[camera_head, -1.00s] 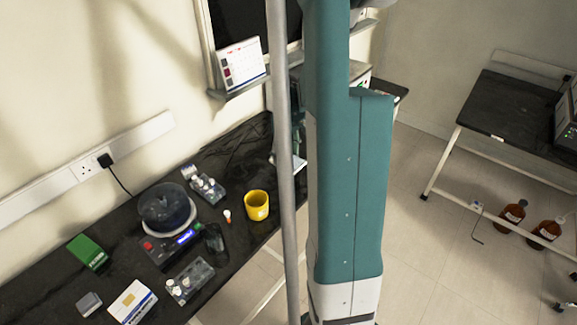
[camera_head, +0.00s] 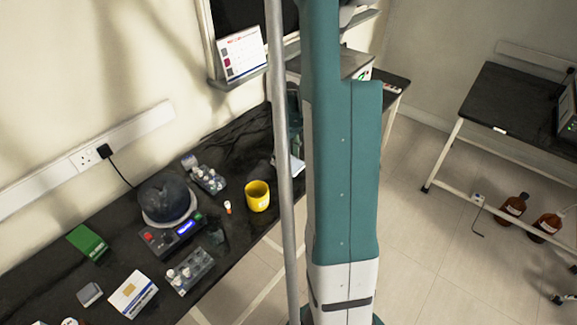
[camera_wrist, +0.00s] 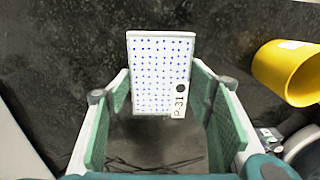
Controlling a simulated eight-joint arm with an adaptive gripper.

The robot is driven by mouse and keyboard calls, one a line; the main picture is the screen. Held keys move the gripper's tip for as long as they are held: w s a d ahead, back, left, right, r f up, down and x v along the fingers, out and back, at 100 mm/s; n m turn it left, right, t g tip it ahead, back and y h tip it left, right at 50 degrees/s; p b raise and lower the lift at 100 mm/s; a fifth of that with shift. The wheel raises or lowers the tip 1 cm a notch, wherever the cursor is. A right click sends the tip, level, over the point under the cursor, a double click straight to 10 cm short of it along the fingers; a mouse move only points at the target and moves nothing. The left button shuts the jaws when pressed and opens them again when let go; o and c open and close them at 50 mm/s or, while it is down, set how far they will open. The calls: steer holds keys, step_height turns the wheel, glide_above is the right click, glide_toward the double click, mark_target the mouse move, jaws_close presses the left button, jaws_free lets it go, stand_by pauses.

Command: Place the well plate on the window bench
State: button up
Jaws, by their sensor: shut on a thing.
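The well plate (camera_wrist: 160,73) is white with rows of blue dots and a "P-31" label. In the wrist view it sits between the fingers of my gripper (camera_wrist: 162,82), which is shut on it. A dark bench surface (camera_wrist: 60,45) lies below; I cannot tell whether the plate touches it. In the head view a long black bench (camera_head: 238,142) runs along the left wall, beneath a dark framed panel. The plate and the gripper's fingers are hidden there behind my arm.
A yellow cup (camera_head: 257,196) stands near the bench's front edge and also shows in the wrist view (camera_wrist: 290,72). Left of it are a round dark-topped device (camera_head: 167,200), bottle racks (camera_head: 190,270) and a green box (camera_head: 87,242). Another black table (camera_head: 520,110) stands right.

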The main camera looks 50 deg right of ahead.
mark_target(289, 160)
steer(key=shift+f+b, duration=0.3)
steer(key=shift+f, duration=1.55)
steer(key=shift+f, duration=0.15)
steer(key=o, duration=0.9)
steer(key=shift+r+p, duration=0.9)
steer(key=shift+r, duration=5.25)
